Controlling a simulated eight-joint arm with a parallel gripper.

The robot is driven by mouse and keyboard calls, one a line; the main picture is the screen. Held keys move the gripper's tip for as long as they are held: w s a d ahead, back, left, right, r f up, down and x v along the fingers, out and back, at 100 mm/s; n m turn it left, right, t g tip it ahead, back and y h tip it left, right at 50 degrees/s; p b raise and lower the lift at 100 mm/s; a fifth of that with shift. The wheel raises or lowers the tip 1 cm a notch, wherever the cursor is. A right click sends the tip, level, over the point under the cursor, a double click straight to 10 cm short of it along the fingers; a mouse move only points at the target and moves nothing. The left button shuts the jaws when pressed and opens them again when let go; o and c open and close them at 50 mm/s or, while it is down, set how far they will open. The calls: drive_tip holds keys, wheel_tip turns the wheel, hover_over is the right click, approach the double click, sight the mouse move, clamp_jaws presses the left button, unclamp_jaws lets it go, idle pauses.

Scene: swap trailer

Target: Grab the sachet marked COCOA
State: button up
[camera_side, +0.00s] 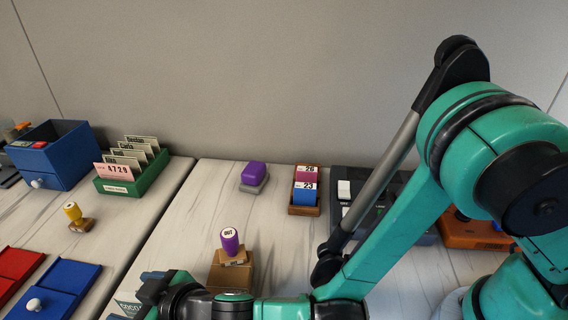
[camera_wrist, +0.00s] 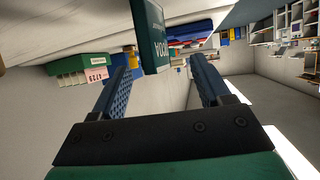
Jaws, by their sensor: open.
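The COCOA sachet (camera_wrist: 152,38) is a dark green, flat upright piece with white lettering, only part of which is readable in the wrist view. It sits ahead of my open gripper (camera_wrist: 158,68), in line with the gap between the two blue ridged fingers, with clear space on both sides. I cannot tell how far the fingertips reach along it. In the side view the sachet (camera_side: 128,308) shows at the bottom edge, partly cut off and partly hidden by my gripper (camera_side: 150,287). Nothing is held.
A purple-handled stamp (camera_side: 230,241) stands on a brown box (camera_side: 231,274) near my wrist. A purple stamp (camera_side: 253,174) and a wooden card holder (camera_side: 304,208) lie farther back. At left are a green file tray (camera_side: 130,182), a blue drawer box (camera_side: 62,160) and a yellow stamp (camera_side: 73,211).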

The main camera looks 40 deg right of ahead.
sight(131, 297)
drive_tip(key=shift+x, duration=1.95)
clamp_jaws()
